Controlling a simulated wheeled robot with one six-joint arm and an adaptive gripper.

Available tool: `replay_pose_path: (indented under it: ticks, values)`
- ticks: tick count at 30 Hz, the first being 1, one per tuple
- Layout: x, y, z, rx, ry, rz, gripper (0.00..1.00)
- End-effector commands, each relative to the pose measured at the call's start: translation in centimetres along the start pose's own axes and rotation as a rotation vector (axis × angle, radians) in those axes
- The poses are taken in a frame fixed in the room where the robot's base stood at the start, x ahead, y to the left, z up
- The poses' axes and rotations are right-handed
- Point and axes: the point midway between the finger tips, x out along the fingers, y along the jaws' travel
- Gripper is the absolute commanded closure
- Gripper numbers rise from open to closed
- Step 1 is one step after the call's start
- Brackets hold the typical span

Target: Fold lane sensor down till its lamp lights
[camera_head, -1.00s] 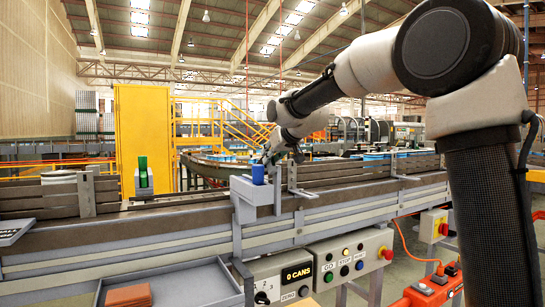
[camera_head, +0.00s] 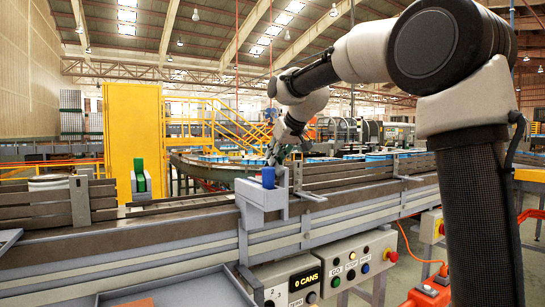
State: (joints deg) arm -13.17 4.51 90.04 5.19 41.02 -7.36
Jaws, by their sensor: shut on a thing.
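My gripper (camera_head: 275,157) is small in the view, just above the near side of the conveyor. It is shut on a part of what I take to be the lane sensor. The held part is mostly hidden by the fingers. A blue cylinder (camera_head: 268,177) stands upright right below the gripper, in a light grey bracket (camera_head: 262,198) on the conveyor's side. I cannot make out a lit lamp at the gripper.
The conveyor's side rails (camera_head: 340,178) run across the view. A grey tray (camera_head: 190,290) lies at the lower left.

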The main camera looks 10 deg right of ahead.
Motion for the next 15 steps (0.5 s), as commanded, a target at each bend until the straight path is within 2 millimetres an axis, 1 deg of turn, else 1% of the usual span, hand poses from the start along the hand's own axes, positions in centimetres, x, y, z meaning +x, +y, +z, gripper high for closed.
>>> replay_pose_path:
  ticks: [6, 7, 9, 10, 15]
  values:
    - [-0.17, 0.06, -0.26, -0.001, 0.008, 0.002, 1.0]
    - [-0.17, 0.06, -0.26, -0.001, 0.008, 0.002, 0.77]
    - [-0.15, 0.04, -0.23, -0.001, 0.007, 0.002, 0.64]
    - [-0.13, 0.03, -0.21, -0.001, 0.006, 0.001, 0.61]
    - [-0.08, 0.0, -0.14, -0.001, 0.004, 0.001, 0.61]
